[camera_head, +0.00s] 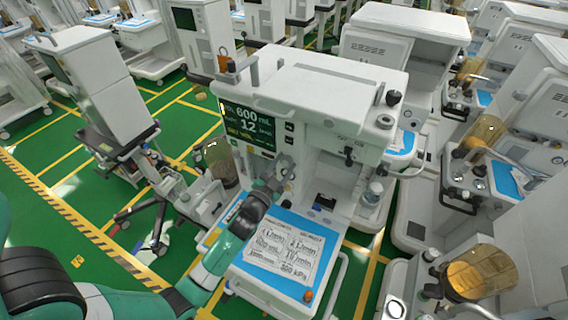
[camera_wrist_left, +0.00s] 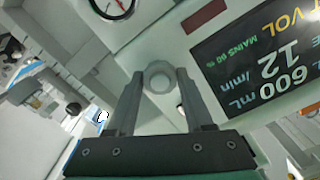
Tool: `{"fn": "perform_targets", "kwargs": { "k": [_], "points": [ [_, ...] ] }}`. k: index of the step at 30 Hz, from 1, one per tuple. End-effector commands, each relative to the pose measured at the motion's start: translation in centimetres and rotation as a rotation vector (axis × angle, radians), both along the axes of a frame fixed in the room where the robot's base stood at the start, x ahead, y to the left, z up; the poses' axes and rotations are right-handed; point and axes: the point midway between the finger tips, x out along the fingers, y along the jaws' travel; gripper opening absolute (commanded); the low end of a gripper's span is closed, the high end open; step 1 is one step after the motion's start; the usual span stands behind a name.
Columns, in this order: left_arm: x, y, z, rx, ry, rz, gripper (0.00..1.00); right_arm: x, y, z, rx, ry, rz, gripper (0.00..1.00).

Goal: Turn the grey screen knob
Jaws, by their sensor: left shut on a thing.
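The grey screen knob (camera_wrist_left: 158,82) is a round grey knob on the pale front panel of the cart, beside the dark screen (camera_wrist_left: 268,62). My left gripper (camera_wrist_left: 160,76) is shut on the knob in the left wrist view, one finger on either side of it. In the head view the left gripper (camera_head: 284,168) reaches the cart's front just below and right of the screen (camera_head: 248,128), which reads 600 mL and 12. The gripper hides the knob there. My right gripper is not in view.
A blue-edged work surface with a printed sheet (camera_head: 290,252) lies below my left gripper. An amber canister (camera_head: 220,163) stands left of the screen. A round gauge (camera_wrist_left: 115,5) is near the knob.

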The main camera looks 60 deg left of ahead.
Motion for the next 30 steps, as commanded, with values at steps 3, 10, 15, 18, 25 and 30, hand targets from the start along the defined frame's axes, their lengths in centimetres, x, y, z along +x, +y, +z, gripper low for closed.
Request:
{"fn": "perform_targets", "kwargs": {
  "k": [3,10,15,18,25,30],
  "points": [
    [0.01,-0.01,0.08,0.026,0.018,-0.001,0.00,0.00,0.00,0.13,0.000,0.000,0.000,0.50],
    [0.01,-0.01,0.05,0.041,0.029,-0.001,0.00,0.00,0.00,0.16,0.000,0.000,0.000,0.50],
    [0.01,-0.01,0.05,0.041,0.029,-0.001,0.00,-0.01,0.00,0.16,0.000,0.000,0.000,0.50],
    [0.01,-0.01,0.05,0.041,0.029,-0.001,0.00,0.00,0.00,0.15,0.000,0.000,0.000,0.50],
    [0.01,-0.01,0.04,0.039,0.029,-0.001,0.82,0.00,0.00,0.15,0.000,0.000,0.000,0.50],
    [0.00,0.00,0.02,0.039,0.029,-0.001,0.82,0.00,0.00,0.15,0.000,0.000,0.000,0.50]
  ]
}}
